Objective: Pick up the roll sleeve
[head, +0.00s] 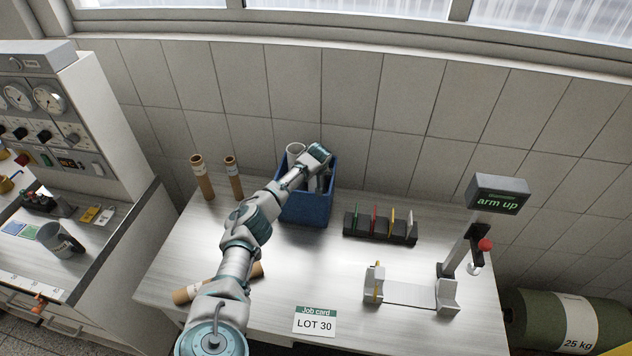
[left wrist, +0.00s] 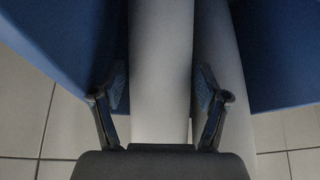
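A blue bin (head: 305,209) stands at the back of the table with a pale roll (head: 295,149) sticking up out of it. My left arm reaches across the table, and my left gripper (head: 321,182) is down at the bin, mostly hidden there. In the left wrist view, my left gripper (left wrist: 161,88) has its two fingers apart, one on each side of a pale roll (left wrist: 161,60). Thin gaps seem to show between the fingers and the roll. A second pale roll (left wrist: 220,60) lies right beside it, behind the right finger. I cannot tell which item is the roll sleeve.
A rack of coloured cards (head: 380,229), a white holder (head: 410,293), a job card (head: 314,321) and an "arm up" display (head: 497,194) are on the right.

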